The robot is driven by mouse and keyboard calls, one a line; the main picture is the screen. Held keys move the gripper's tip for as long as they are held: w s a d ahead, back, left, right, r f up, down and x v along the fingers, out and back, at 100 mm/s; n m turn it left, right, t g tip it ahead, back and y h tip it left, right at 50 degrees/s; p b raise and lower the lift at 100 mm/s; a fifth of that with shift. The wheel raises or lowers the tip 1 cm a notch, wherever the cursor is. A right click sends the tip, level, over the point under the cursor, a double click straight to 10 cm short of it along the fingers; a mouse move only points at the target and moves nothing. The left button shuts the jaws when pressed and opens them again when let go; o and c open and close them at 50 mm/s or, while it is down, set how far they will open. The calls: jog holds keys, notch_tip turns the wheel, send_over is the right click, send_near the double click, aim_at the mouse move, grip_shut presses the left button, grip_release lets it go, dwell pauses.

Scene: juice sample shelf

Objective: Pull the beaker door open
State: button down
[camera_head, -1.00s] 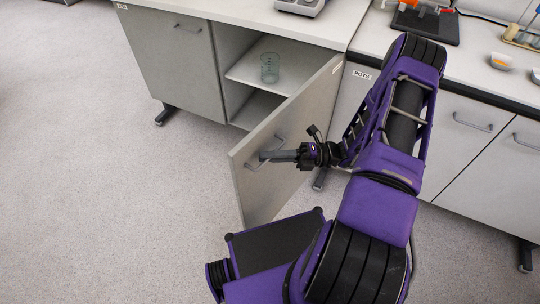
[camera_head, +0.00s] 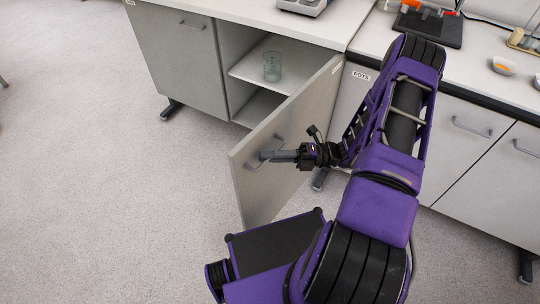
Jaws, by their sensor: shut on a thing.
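The beaker door (camera_head: 290,150) is a grey cabinet door that stands wide open, swung out from the cabinet toward me. The fingertips are small in the picture. Behind the door, a clear glass beaker (camera_head: 272,67) stands upright on the shelf (camera_head: 245,69) inside the open cabinet.
A closed cabinet door (camera_head: 180,60) is at the left. More closed doors with handles (camera_head: 472,127) are at the right, one marked POTS. The countertop (camera_head: 333,25) holds a scale and bowls (camera_head: 504,66). The floor (camera_head: 110,200) at the left is clear.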

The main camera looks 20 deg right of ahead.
jog(key=shift+w+r, duration=0.1)
jog(key=c, duration=0.9)
grip_release()
jog(key=b+v, duration=0.1)
jog(key=v, duration=1.6)
jog(key=shift+d+b, duration=0.2)
jog(key=shift+b, duration=0.1)
